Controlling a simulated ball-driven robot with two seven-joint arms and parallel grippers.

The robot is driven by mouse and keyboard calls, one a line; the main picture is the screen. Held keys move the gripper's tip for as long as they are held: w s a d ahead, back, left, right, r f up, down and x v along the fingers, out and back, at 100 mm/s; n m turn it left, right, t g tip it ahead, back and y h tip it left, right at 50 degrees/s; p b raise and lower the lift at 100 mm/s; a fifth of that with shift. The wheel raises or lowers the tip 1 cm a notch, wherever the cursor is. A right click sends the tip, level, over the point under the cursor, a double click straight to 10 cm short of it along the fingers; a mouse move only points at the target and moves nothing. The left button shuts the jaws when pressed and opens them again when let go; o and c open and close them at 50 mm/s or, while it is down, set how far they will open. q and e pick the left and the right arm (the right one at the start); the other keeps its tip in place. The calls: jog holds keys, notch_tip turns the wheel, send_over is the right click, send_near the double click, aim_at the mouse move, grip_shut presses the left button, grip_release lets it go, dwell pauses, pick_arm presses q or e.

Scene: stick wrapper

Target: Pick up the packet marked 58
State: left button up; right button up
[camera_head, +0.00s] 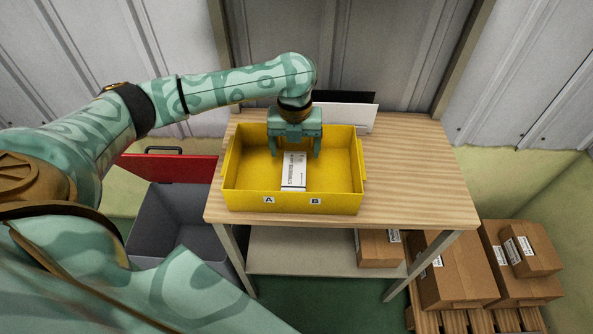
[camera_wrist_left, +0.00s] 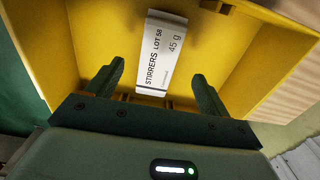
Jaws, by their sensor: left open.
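The packet (camera_head: 293,172) is a white, narrow box lying in the yellow bin (camera_head: 340,203), near its middle. In the left wrist view the packet (camera_wrist_left: 164,50) reads "STIRRERS LOT 58" and "45 g". My left gripper (camera_head: 296,152) points down into the bin above the packet's far end. Its two fingers (camera_wrist_left: 158,85) are spread apart and empty, with the packet lying between and beyond them. I cannot tell the exact height of the fingertips above the packet. My right gripper is not in view.
The bin, labelled A and B in front, stands on a wooden table (camera_head: 420,175). A white panel (camera_head: 355,116) stands behind it. A grey box with a red lid (camera_head: 170,168) is at left. Cardboard boxes (camera_head: 450,270) are at lower right. The table's right side is clear.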

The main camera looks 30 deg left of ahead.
aim_at(295, 165)
pick_arm(q)
jog(key=shift+f, duration=0.55)
notch_tip(295, 165, down, 5)
jog(key=b, duration=0.3)
jog(key=shift+a, duration=0.1)
jog(key=shift+r, duration=0.15)
jog(key=shift+c, duration=0.9)
jog(key=c, duration=0.9)
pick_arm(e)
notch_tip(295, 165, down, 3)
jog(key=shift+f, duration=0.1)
